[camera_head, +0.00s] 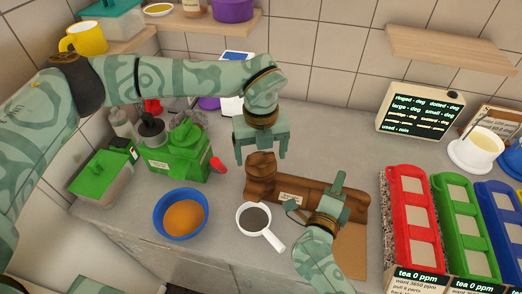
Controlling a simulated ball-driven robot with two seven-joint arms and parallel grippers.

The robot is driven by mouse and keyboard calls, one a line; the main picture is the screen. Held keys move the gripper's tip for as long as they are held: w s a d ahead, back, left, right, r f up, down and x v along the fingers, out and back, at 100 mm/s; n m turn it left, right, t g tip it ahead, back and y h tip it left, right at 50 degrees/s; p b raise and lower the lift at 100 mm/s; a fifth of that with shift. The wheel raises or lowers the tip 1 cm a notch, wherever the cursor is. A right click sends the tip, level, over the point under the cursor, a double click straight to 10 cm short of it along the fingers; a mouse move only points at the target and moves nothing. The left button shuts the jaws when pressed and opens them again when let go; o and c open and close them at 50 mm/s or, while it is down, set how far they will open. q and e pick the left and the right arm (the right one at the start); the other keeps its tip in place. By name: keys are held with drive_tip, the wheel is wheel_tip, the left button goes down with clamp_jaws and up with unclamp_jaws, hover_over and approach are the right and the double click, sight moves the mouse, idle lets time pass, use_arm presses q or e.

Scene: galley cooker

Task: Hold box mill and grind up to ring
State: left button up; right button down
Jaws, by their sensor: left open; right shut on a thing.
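A brown wooden box mill (258,188) with a rounded knob at its left end and a pale label lies on the counter, centre. My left gripper (261,155) points down, open, with its fingers on either side above the knob. I cannot tell whether they touch it. My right gripper (322,202) comes from below and is shut on the mill's right part, which it partly hides. No ring mark can be made out. A white cup (255,217) with dark contents and a handle stands just in front of the mill.
A blue bowl (160,212) of orange powder and a green machine (180,153) stand left. Red (402,215), green (455,215) and blue (497,200) racks stand right. A lettered display (420,110) is behind, with a white pot (477,150) beside it. Shelves hang above.

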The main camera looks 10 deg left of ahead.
use_arm(q)
drive_tip(key=c, duration=1)
drive_tip(key=shift+m, duration=0.4)
drive_tip(key=m, duration=0.3)
drive_tip(key=shift+m, duration=2.8)
drive_tip(key=o, duration=1)
